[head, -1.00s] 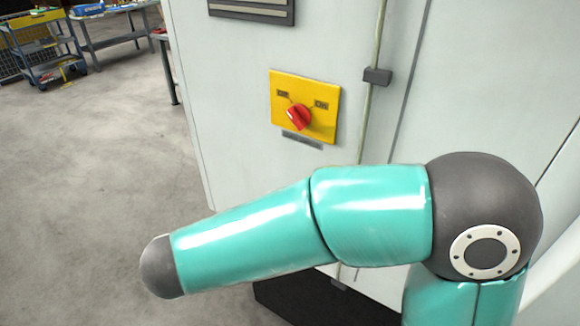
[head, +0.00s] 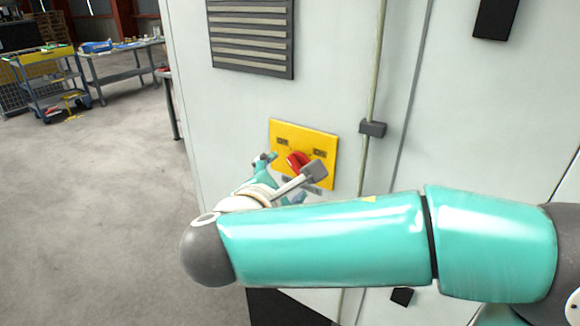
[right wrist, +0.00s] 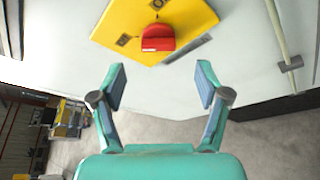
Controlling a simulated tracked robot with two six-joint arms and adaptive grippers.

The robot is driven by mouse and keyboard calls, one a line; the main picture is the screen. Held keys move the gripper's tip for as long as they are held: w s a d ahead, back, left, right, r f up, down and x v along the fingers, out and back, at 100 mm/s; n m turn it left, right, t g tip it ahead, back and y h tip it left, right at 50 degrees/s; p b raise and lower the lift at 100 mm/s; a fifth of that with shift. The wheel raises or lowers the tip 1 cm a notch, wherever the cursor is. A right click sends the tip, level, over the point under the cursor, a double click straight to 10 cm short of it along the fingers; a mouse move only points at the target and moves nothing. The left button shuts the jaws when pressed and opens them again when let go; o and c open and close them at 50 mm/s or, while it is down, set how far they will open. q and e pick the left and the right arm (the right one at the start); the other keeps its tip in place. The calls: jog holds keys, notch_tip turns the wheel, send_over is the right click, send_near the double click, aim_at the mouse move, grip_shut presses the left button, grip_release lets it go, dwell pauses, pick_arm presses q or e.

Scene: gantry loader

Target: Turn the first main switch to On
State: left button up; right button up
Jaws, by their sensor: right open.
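The main switch is a red rotary knob (head: 297,159) on a yellow plate (head: 318,140) fixed to the light grey cabinet. Labels for Off and On sit at the plate's upper left and right. Which label the knob points to I cannot tell now. My right gripper (head: 290,168) is just in front of the plate and partly covers it. In the right wrist view, the knob (right wrist: 158,38) is beyond the fingertips, roughly centred between them. The right gripper (right wrist: 161,80) is open and empty there, apart from the knob. My left gripper is not in view.
A vent grille (head: 251,38) is above the plate. A vertical rod (head: 377,60) with a dark bracket (head: 372,129) runs to its right. Open concrete floor (head: 100,210) lies at left, with a cart (head: 45,85) and workbench (head: 125,50) behind.

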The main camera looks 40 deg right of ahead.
aim_at(295, 168)
jog(key=p+x, duration=0.1)
jog(key=x, duration=0.5)
jog(key=shift+w+d+f, duration=0.1)
jog(key=shift+w+d, duration=0.15)
